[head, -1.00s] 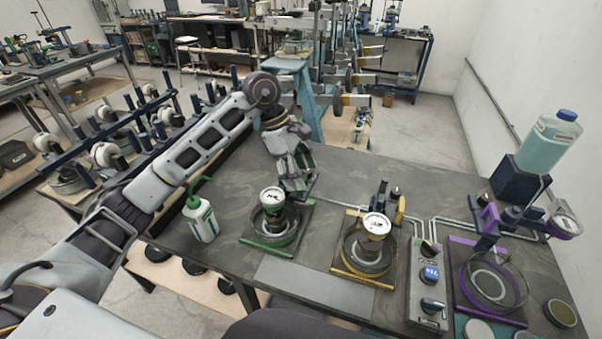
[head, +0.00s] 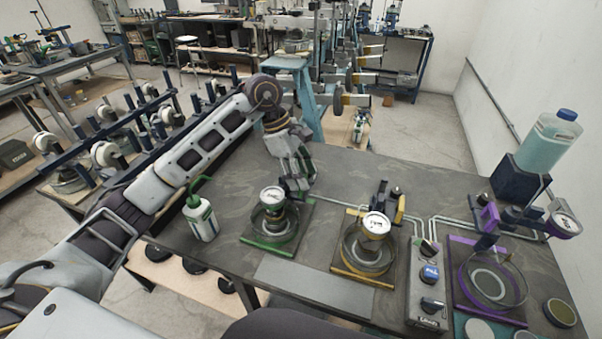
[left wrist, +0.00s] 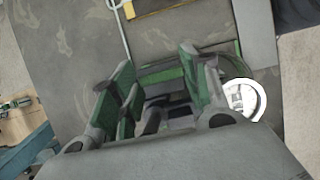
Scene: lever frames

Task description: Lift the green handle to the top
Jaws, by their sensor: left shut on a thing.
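The green station has a green base plate (head: 258,243), a round glass dish and a white-faced gauge (head: 272,195). It stands on the dark bench, left of the yellow one. My left gripper (head: 297,191) reaches down behind the gauge, at the back of this station, and is shut on the green handle. The handle is mostly hidden by the fingers in the head view, so its height cannot be told. In the left wrist view my left gripper (left wrist: 165,90) has its fingers around dark parts above the green plate, with the gauge (left wrist: 243,98) close at right. My right gripper is out of view.
A green-capped bottle (head: 200,218) stands left of the station. The yellow station (head: 374,250), a grey control box (head: 428,285) and the purple station (head: 490,285) stand to the right. The bench surface (head: 350,172) behind the stations is mostly clear.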

